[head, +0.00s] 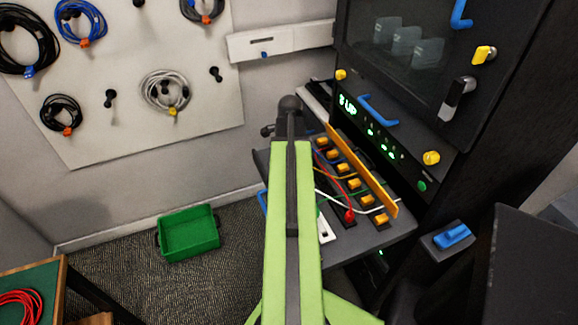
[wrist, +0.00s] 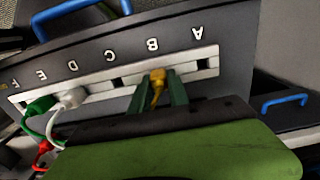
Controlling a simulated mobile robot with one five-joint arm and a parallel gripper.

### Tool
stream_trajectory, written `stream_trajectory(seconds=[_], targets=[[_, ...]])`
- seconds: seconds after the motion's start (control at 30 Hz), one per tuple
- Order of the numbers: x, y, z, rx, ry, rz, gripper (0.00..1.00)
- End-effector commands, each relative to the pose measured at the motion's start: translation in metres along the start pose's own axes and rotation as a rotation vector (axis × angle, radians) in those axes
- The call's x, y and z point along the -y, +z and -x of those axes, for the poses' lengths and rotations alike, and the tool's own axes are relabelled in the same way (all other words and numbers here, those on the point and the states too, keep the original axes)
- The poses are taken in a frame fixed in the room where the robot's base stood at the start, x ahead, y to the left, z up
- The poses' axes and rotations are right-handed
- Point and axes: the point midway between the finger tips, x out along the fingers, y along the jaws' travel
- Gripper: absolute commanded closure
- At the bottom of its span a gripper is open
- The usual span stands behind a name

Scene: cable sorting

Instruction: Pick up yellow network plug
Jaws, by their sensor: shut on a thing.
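The yellow network plug (wrist: 157,88) shows in the wrist view between the two dark green fingers of my gripper (wrist: 157,82). My gripper is shut on it. The plug's far end meets the white port strip (wrist: 205,63) near the letter B; I cannot tell whether it sits in a port or only in front of it. In the head view my green arm and its dark wrist hide the plug and the fingers.
A white plug (wrist: 70,98), a green plug (wrist: 40,106) and a red plug (wrist: 43,148) are left of my gripper. A blue handle (wrist: 285,102) is at right. In the head view, the orange bar (head: 362,172) runs beside several yellow-orange blocks. A green bin (head: 188,232) stands on the floor.

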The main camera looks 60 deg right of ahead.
Motion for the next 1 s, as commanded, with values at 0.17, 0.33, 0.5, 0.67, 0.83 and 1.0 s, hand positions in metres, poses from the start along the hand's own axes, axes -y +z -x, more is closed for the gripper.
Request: stream_trajectory(seconds=[0.17,0.33,0.5,0.67,0.83,1.0], targets=[[0.0,0.0,0.024,0.0,0.0,0.0,1.0],[-0.006,-0.005,0.051,0.0,0.0,-0.003,1.0],[-0.034,-0.035,0.075,0.0,0.0,-0.005,1.0],[-0.058,-0.062,0.095,0.0,0.0,-0.004,1.0],[-0.073,-0.08,0.106,0.0,0.0,-0.001,1.0],[-0.078,-0.086,0.108,0.0,0.0,0.0,1.0]])
